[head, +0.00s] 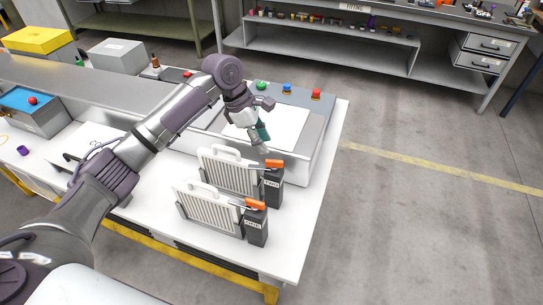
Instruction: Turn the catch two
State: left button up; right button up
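Two dark upright catch blocks with orange handles stand on the white table, each beside a pale ribbed panel. The far catch (274,188) has its orange handle (274,163) on top. The near catch (257,227) has a similar orange handle (256,204). Their labels are too small to read, so I cannot tell which is catch two. My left gripper (262,147) points down just above and behind the far catch, apart from its handle. Its fingers are too small to tell open from shut. My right gripper is out of view.
The far ribbed panel (226,176) and near ribbed panel (208,213) have raised white handles. Behind them is a grey console with green, blue and red buttons (316,94). The white table's right edge (318,184) is close to the catches; open floor lies beyond.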

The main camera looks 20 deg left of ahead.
aim_at(273, 160)
pick_arm(q)
jog(key=p+x, duration=0.1)
jog(key=x, duration=0.5)
jog(key=shift+d+f, duration=0.2)
jog(key=shift+f, duration=0.6)
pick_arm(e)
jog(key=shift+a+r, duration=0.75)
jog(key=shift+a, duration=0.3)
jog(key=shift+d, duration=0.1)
pick_arm(q)
jog(key=shift+c, duration=0.5)
grip_shut()
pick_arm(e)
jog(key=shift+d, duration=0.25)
pick_arm(q)
jog(key=shift+w, duration=0.1)
